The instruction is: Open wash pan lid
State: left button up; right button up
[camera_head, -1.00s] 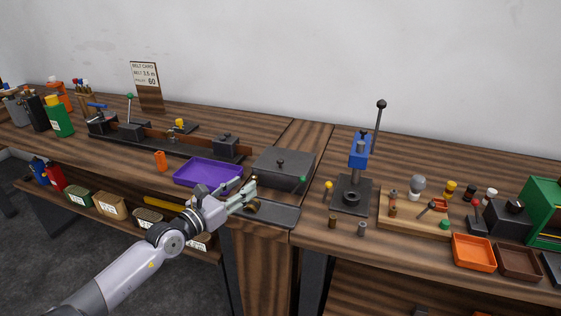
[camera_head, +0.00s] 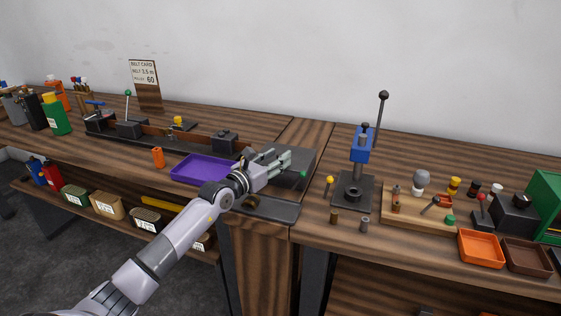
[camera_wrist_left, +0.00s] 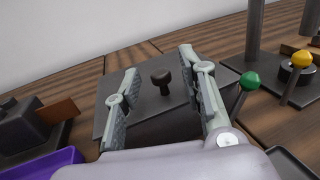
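The wash pan is a dark grey box with a flat lid (camera_wrist_left: 148,97) and a black knob (camera_wrist_left: 161,78) in the lid's middle. In the left wrist view the lid lies flat and looks closed. In the head view my left arm covers much of the pan's lid (camera_head: 299,159). My left gripper (camera_head: 285,157) is over the lid. In the left wrist view the left gripper (camera_wrist_left: 158,62) is open, with its fingers apart on either side of the knob and nothing held. My right gripper is not in view.
A purple tray (camera_head: 190,170) is left of the pan. A dark press with a blue head (camera_head: 360,146) stands to the right, near a yellow-topped pin (camera_head: 329,181). A green ball (camera_wrist_left: 249,80) is close to the right finger in the wrist view. A dark shallow tray (camera_head: 270,210) lies in front.

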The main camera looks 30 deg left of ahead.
pick_arm(q)
jog(key=shift+w+d+b, duration=0.1)
jog(key=shift+w+b, duration=0.3)
jog(key=shift+w, duration=0.7)
grip_shut()
